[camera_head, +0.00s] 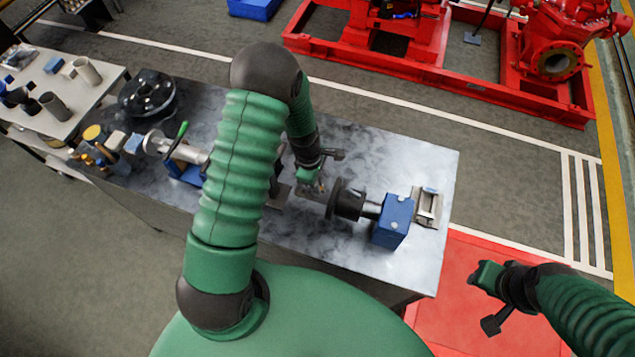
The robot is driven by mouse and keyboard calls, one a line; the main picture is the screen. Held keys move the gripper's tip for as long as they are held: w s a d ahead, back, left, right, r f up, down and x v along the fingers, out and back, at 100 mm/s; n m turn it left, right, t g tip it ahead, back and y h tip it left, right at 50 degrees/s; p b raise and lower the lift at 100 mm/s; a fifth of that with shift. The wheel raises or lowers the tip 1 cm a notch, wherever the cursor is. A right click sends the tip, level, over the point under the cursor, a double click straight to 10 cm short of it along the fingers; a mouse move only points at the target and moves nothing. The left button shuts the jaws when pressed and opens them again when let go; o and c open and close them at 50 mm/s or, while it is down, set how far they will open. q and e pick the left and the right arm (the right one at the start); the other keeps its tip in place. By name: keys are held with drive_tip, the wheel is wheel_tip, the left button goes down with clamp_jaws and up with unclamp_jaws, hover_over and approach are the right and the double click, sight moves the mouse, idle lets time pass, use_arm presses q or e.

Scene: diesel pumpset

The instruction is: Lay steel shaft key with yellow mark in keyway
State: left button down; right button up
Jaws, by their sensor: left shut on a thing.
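My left gripper (316,185) reaches down over the grey workbench (285,232), just left of a dark flanged hub (346,200). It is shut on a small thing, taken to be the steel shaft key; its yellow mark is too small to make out. A steel shaft (372,210) runs from the hub into a blue block (394,220). The keyway cannot be made out, and I cannot tell whether the key touches the shaft. My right gripper (483,292) hangs away from the bench at the lower right, over the red floor area; its jaw opening is unclear.
A grey tray (429,206) sits right of the blue block. Left on the bench are a blue vise-like fixture (187,165), a dark round part (148,95) and several small tools. A side table (75,85) holds cylinders. Red pump frames (450,75) stand behind, across clear floor.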

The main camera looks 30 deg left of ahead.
use_arm(q)
drive_tip(key=shift+f+b, duration=0.35)
drive_tip(key=shift+f, duration=0.1)
drive_tip(key=shift+r, duration=0.1)
drive_tip(key=shift+r+p, duration=0.4)
drive_tip(key=shift+p, duration=0.1)
drive_tip(key=c, duration=1.3)
unclamp_jaws()
drive_tip(key=shift+c, duration=0.2)
drive_tip(key=shift+r, duration=0.35)
wheel_tip(320, 180, up, 16)
drive_tip(key=a+b, duration=0.2)
drive_tip(key=b, duration=0.1)
drive_tip(key=shift+s+a, duration=0.2)
drive_tip(key=shift+s, duration=0.05)
